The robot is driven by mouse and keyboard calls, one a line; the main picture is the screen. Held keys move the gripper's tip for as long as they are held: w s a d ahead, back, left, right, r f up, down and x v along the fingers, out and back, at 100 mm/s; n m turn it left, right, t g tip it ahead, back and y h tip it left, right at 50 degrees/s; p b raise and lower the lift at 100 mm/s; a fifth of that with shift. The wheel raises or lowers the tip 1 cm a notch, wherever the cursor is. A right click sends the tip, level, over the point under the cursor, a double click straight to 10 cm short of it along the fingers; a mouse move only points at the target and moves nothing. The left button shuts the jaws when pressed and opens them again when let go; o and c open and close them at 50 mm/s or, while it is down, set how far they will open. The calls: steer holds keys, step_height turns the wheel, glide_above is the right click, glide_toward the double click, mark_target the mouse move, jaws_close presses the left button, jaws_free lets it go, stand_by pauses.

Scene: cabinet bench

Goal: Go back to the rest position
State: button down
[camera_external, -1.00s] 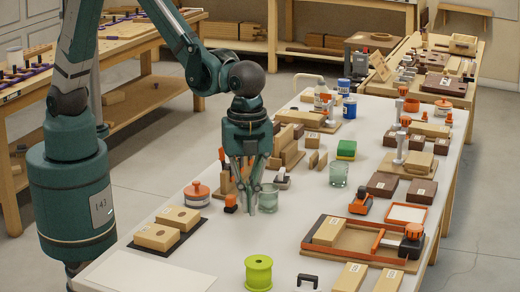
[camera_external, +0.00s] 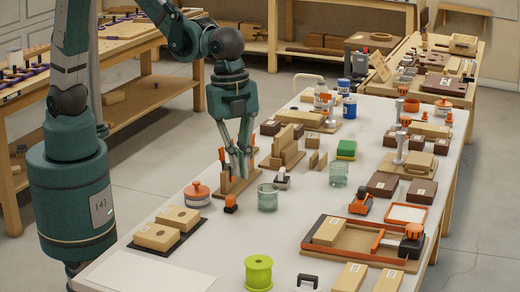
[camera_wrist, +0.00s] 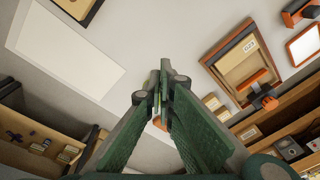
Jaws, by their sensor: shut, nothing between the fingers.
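My gripper (camera_external: 242,172) is dark green and hangs from my arm above the left part of the white bench. Its fingers are together with nothing between them. In the external view the fingertips show in front of a wooden stand with orange-handled tools (camera_external: 226,186), left of a clear green glass (camera_external: 267,197). Whether the fingers touch the stand cannot be told. In the wrist view my gripper (camera_wrist: 160,70) points over the bench surface, its fingertips close together.
An orange-lidded jar (camera_external: 197,194), a lime spool (camera_external: 258,273) and a second glass (camera_external: 339,174) stand near. A framed tray (camera_external: 340,262) lies front right. Wooden blocks (camera_external: 283,150) stand behind my gripper. The bench's front middle (camera_external: 215,240) is bare.

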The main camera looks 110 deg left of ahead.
steer(key=s+a+r+n+t, duration=0.2)
steer(key=s+a+r+n, duration=0.1)
steer(key=s, duration=0.5)
steer(key=s+a+r+n+t, duration=0.2)
steer(key=s+a+r+n, duration=0.1)
steer(key=s, duration=0.5)
steer(key=s+a+r+n+t, duration=0.2)
steer(key=s+a+r+n, duration=0.1)
steer(key=s+a+r, duration=0.2)
steer(key=s+a, duration=0.2)
steer(key=s, duration=0.1)
steer(key=shift+s+r, duration=0.2)
